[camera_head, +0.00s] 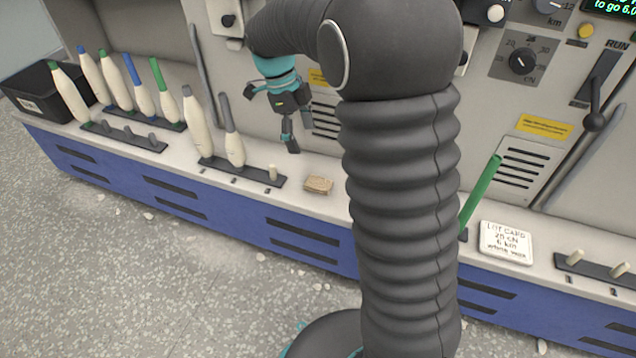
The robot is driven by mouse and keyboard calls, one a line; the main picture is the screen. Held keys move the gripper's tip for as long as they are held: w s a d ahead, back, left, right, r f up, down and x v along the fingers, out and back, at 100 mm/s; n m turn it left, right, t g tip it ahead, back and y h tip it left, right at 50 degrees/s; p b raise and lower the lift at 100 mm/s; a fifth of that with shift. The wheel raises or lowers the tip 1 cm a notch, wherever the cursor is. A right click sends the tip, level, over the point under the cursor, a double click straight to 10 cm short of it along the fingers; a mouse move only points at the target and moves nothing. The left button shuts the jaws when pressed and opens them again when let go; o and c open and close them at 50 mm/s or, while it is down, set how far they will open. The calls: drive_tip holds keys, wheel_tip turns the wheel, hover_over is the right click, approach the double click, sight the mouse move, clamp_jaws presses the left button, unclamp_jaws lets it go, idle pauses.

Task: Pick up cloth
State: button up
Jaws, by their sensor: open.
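A small tan folded piece, which looks like the cloth (318,185), lies flat on the pale ledge (330,206), just right of the peg strip. My gripper (291,135) hangs above and a little left of it, in front of the machine's panel. Its fingers are apart and nothing shows between them. It does not appear to touch the cloth. My own arm covers the middle of the view and hides the ledge right of the cloth.
Two cream bobbins (232,146) stand on a peg strip (243,175) left of the cloth, close to my gripper. More bobbins and a black bin (32,92) are further left. A lot card (506,242) and a green-tipped bobbin (480,190) are to the right. A vertical panel rises behind.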

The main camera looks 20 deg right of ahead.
sight(318, 181)
drive_tip(key=b+x, duration=0.2)
drive_tip(key=x, duration=1.1)
drive_tip(key=shift+s+d+f, duration=0.15)
drive_tip(key=shift+f, duration=0.2)
drive_tip(key=c, duration=1.1)
